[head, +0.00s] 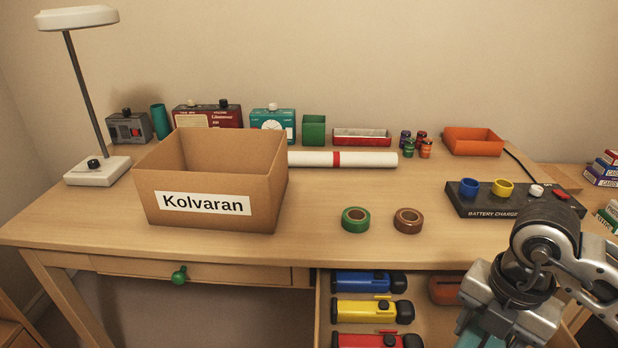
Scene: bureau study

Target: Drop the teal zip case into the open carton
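The open carton (262,216) stands on the left half of the desk, with a white "Kolvaran" label on its front. Its top is open; its floor is hidden by the front wall. A teal thing, which looks like the zip case (476,338), shows partly at the bottom edge, in the open drawer area under my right gripper (496,325). The gripper and the picture edge hide most of it. The fingers are at or over the case; whether they are closed on it I cannot tell. My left gripper is out of view.
The open drawer (322,310) holds blue, yellow and red flashlight-like items and a brown case (446,291). Green tape (355,220) and brown tape (408,221) lie right of the carton. A battery charger (510,204) sits near my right arm. A lamp (97,171) stands left.

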